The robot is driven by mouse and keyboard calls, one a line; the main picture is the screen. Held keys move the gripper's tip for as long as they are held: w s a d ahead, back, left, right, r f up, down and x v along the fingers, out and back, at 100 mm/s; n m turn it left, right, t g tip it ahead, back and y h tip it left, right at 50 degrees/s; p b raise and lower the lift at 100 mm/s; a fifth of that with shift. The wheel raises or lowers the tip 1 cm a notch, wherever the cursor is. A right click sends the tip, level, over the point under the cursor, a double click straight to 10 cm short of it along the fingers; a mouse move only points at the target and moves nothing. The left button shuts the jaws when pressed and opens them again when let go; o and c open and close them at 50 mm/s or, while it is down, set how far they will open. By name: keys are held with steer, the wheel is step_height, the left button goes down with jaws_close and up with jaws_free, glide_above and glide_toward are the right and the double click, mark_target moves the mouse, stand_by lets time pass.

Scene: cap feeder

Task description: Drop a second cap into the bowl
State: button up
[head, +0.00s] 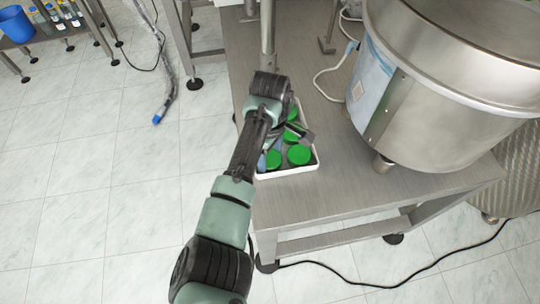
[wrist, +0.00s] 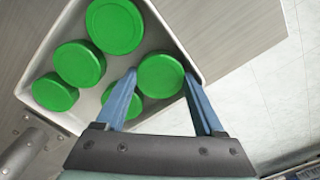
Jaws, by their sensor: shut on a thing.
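My gripper (wrist: 160,74) has its two blue fingers shut on a green cap (wrist: 160,76) near one corner of the white tray (wrist: 185,55). How far the held cap is above the tray floor I cannot tell. Several other green caps (wrist: 114,26) lie in the tray, one of them partly behind a finger. In the head view my arm reaches over the tray (head: 290,173) and hides part of it. The bowl (head: 465,60) is a large round steel one at the right, apart from my gripper; its inside shows only in part.
The tray stands on a steel table (head: 370,190), near its left edge. A steel post (head: 268,35) rises behind the tray. A cable (head: 325,80) lies between post and bowl. Pale tiled floor is open on the left.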

mark_target(270, 158)
step_height(270, 158, up, 10)
steer(key=shift+f+p, duration=0.1)
steer(key=shift+p, duration=0.6)
